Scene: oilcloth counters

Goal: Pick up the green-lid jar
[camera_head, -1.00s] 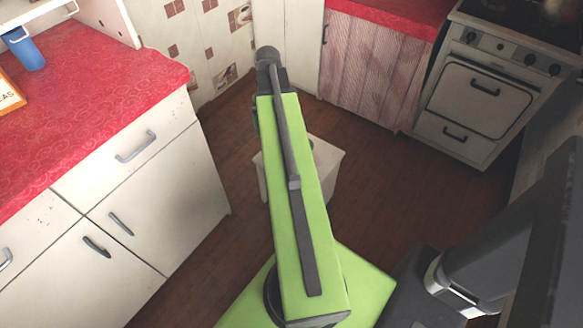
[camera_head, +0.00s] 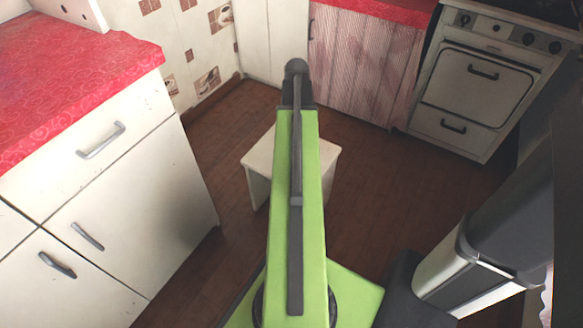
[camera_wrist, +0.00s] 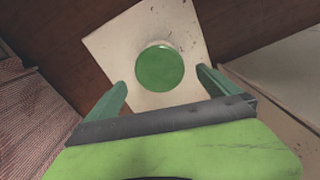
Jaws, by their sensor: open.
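The green-lid jar (camera_wrist: 160,68) shows in the wrist view, seen from above, standing on a small white stool (camera_wrist: 118,43). Its round green lid covers most of it, with a pale rim of the body at the top edge. My gripper (camera_wrist: 163,88) is open, its two green fingers apart at the left and right below the jar in the picture. The jar is not between the fingertips, and nothing is held. In the head view the stool (camera_head: 262,158) stands on the floor behind my green arm, which hides the jar.
A white cabinet with a red counter (camera_head: 70,85) stands at the left. A pink-curtained cabinet (camera_head: 362,65) and a white stove (camera_head: 485,85) stand at the back. Brown floor (camera_head: 375,165) is clear around the stool.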

